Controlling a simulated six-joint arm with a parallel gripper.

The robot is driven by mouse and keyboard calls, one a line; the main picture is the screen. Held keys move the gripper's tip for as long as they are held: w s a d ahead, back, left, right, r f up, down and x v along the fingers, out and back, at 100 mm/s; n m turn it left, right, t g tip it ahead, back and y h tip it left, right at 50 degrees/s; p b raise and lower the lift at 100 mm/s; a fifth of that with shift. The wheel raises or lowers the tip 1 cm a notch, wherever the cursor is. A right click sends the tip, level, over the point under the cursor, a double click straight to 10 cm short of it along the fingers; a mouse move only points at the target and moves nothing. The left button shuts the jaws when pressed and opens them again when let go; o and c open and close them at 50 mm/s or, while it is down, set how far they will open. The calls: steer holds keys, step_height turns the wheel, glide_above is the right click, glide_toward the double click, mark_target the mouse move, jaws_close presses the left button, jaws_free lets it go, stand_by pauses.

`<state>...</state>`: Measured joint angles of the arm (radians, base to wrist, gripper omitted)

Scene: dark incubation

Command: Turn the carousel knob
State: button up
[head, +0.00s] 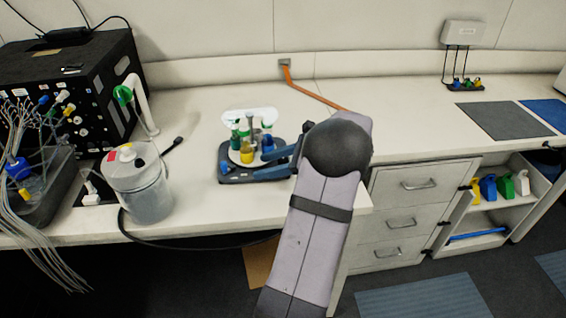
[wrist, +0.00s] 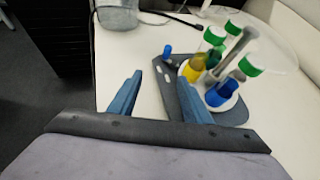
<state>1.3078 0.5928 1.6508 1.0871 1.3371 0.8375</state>
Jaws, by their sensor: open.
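The carousel (head: 247,157) is a round white holder with several vials on a dark base plate (head: 233,178) on the bench. A clear disc (head: 250,115) and a grey post rise over it. The carousel also shows in the wrist view (wrist: 228,104), with green-capped, yellow and blue vials. A small blue knob-like peg (wrist: 167,51) stands on the plate's far left in the wrist view; I cannot tell for sure that it is the knob. My gripper (wrist: 160,80) is open and empty, its blue fingers at the plate's near edge. In the head view my gripper (head: 262,165) partly hides the plate's right side.
A clear jug (head: 145,190) stands left of the carousel, beside a black box (head: 85,85) and a tray of thin tubes. An orange cable (head: 318,92) runs behind my arm. Drawers (head: 405,205) and an open shelf are at right. The bench is bare behind the carousel.

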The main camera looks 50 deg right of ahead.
mark_target(284, 160)
steer(key=s+d+m+h, duration=0.1)
steer(key=s+d, duration=0.1)
steer(key=d, duration=0.1)
steer(key=s+d+m+t, duration=0.1)
steer(key=s+d, duration=0.1)
steer(key=s+d+f+m+t+h, duration=0.1)
steer(key=s+d, duration=0.1)
steer(key=d, duration=0.1)
steer(key=shift+d+m+h, duration=0.3)
steer(key=shift+m, duration=0.1)
steer(key=shift+p+x, duration=0.7)
steer(key=shift+x, duration=3.05)
steer(key=shift+r, duration=0.1)
steer(key=c, duration=1)
